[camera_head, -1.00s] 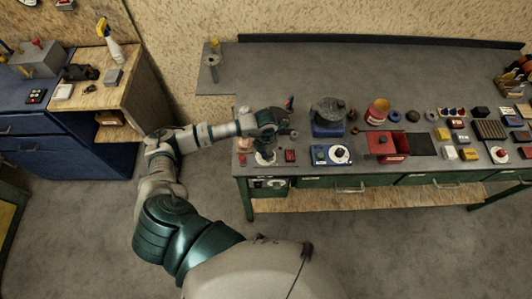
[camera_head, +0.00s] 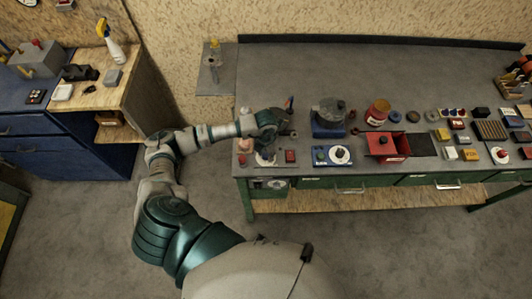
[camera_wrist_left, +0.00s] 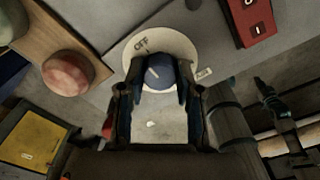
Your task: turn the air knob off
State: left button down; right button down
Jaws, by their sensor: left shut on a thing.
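The air knob (camera_wrist_left: 160,74) is a rounded blue-grey knob on a round white dial plate (camera_wrist_left: 188,49). The plate reads OFF near its upper left edge in the left wrist view, and a small label sits at its lower right. My left gripper (camera_wrist_left: 160,86) is shut on the knob, one finger on each side. The knob's pointer is not clear to me. In the head view my left gripper (camera_head: 266,150) is at the bench's front left corner, over the pale dial (camera_head: 264,160), and mostly hides the knob.
A red switch box (camera_wrist_left: 252,18) lies beside the dial, also at right of the gripper in the head view (camera_head: 290,156). A round red button (camera_wrist_left: 67,73) is on the other side. A blue box with a white dial (camera_head: 339,155) stands further right on the bench.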

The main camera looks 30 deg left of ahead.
aim_at(266, 154)
pick_arm(q)
jog(key=c, duration=0.8)
grip_release()
jog(key=shift+w+a, duration=0.1)
jog(key=shift+o, duration=0.2)
notch_tip(266, 154, up, 12)
jog(key=shift+f, duration=0.1)
